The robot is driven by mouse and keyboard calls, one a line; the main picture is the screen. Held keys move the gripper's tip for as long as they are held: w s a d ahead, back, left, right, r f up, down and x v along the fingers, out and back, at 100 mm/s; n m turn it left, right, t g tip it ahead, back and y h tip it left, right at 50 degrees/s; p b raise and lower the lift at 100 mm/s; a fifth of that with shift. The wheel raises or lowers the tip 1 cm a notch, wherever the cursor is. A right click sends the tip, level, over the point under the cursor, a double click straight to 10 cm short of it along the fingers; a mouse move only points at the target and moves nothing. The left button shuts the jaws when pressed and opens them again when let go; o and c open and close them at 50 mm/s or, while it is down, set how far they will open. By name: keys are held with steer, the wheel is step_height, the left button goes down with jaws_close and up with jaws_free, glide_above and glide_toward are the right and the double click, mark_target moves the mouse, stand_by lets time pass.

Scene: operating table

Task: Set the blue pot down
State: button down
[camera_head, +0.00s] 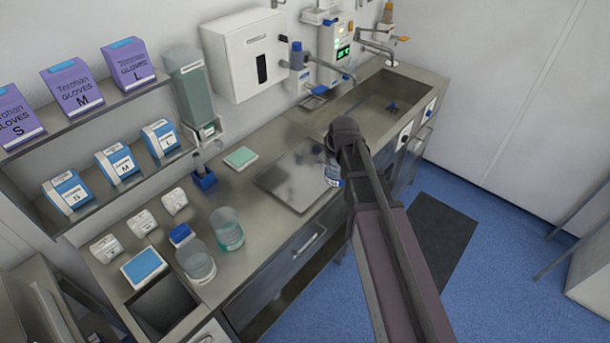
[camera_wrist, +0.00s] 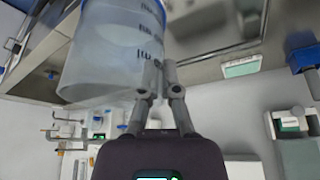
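The blue pot, a clear bluish container with dark scale marks, fills the upper left of the wrist view (camera_wrist: 105,50). My gripper (camera_wrist: 162,66) has its two fingers close together at the pot's wall, and it appears pinched on that wall. In the head view the pot (camera_head: 333,174) shows partly beside my arm, over the counter's front edge near the grey square plate. The arm hides the rest of the pot and the fingers there. The pot appears held up, but its gap to the counter cannot be told.
The grey square plate (camera_head: 295,177) lies bare on the counter. A clear pot (camera_head: 195,262) and a greenish pot (camera_head: 228,230) stand at its left. A blue holder (camera_head: 204,180) and a green-white box (camera_head: 240,158) stand behind. A sink (camera_head: 375,103) is at the right.

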steer(key=s, duration=0.3)
steer(key=shift+s+f, duration=0.1)
steer(key=shift+f, duration=0.25)
steer(key=s+a+n, duration=0.1)
steer(key=s+a, duration=0.3)
steer(key=a, duration=0.2)
steer(key=shift+s+a, duration=0.2)
steer(key=shift+a, duration=0.1)
steer(key=shift+w, duration=0.15)
steer(key=w+a+f+b, duration=0.1)
steer(key=w+a, duration=0.3)
steer(key=w, duration=0.9)
steer(key=shift+w+a+f+b, duration=0.2)
steer(key=shift+w+b, duration=0.1)
steer(key=shift+w, duration=0.1)
